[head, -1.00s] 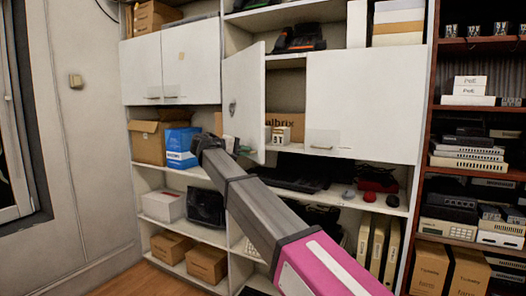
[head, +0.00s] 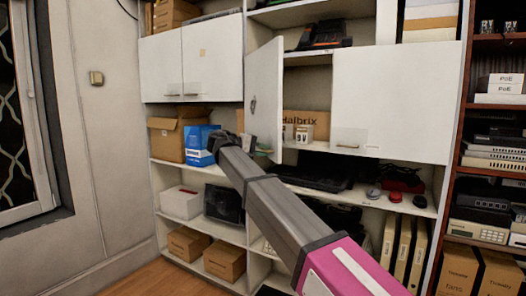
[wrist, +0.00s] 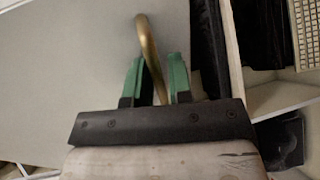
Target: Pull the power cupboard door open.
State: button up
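The power cupboard door (head: 264,75) is a white door in the upper shelf row. It is swung partly out towards me, with an open gap to its right. My gripper (head: 262,148) is at the bottom of this door, partly hidden behind my arm in the head view. In the wrist view, the green fingers of my gripper (wrist: 157,78) are on either side of a curved brass handle (wrist: 144,30). The pale door face (wrist: 80,50) fills the left of the wrist view.
Closed white doors stand left (head: 205,60) and right (head: 385,95) of the open one. Below are a blue box (head: 200,140), a cardboard box (head: 168,140) and dark equipment (head: 318,170). A brown rack (head: 465,120) stands at the far right. Floor shows at lower left.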

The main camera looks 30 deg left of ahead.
jog(key=v, duration=0.7)
jog(key=shift+s+a, duration=0.15)
jog(key=shift+s, duration=0.05)
jog(key=o, duration=0.3)
jog(key=s+d+f+n+t+y, duration=0.25)
jog(key=s+n+t, duration=0.2)
jog(key=t, duration=0.25)
jog(key=w+d+y, duration=0.1)
jog(key=w+d, duration=0.1)
jog(key=w, duration=0.7)
jog(key=shift+r+n, duration=0.35)
jog(key=shift+r, duration=0.1)
jog(key=shift+d, duration=0.1)
